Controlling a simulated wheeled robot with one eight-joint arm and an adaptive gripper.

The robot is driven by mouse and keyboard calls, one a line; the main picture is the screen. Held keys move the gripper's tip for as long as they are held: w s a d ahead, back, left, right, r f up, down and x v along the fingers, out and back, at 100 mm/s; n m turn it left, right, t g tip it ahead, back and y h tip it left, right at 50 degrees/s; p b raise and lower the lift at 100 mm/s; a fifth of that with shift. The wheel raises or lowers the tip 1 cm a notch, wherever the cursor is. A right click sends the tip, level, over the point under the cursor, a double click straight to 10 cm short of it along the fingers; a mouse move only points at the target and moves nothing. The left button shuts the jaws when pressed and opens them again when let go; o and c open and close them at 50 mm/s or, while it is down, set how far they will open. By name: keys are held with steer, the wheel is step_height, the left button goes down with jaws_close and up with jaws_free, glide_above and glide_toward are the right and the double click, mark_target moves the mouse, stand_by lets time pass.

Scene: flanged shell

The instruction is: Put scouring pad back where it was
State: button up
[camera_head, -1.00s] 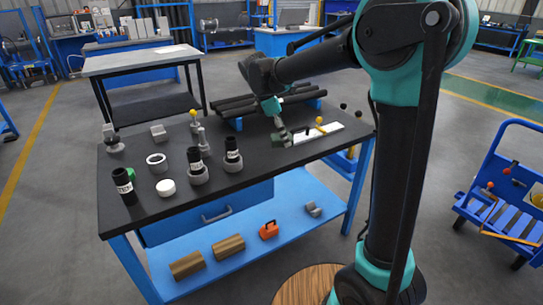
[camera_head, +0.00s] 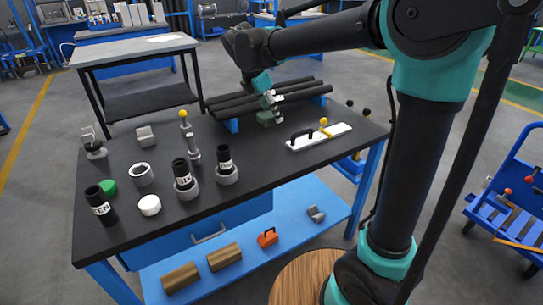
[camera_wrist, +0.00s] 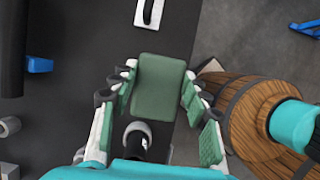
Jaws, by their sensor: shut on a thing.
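The scouring pad is a dull green block (camera_wrist: 160,85) that sits between the two fingers of my gripper (camera_wrist: 159,92) in the wrist view. In the head view the pad (camera_head: 269,118) shows below my gripper (camera_head: 268,100), over the black tabletop (camera_head: 255,190) just in front of the dark rods. My gripper is shut on the pad. Whether the pad touches the tabletop, I cannot tell.
Dark rods (camera_head: 265,98) lie on blue supports behind the pad. A white plate (camera_head: 335,133) with a black handle lies to its right. Black cylinders in grey rings (camera_head: 186,187), a white disc (camera_head: 149,205) and a green round thing (camera_head: 108,187) stand at left.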

step_height(320, 180, down, 18)
steer(key=shift+r, duration=0.2)
steer(key=shift+f, duration=0.1)
stand_by(0.3)
steer(key=o, duration=1.2)
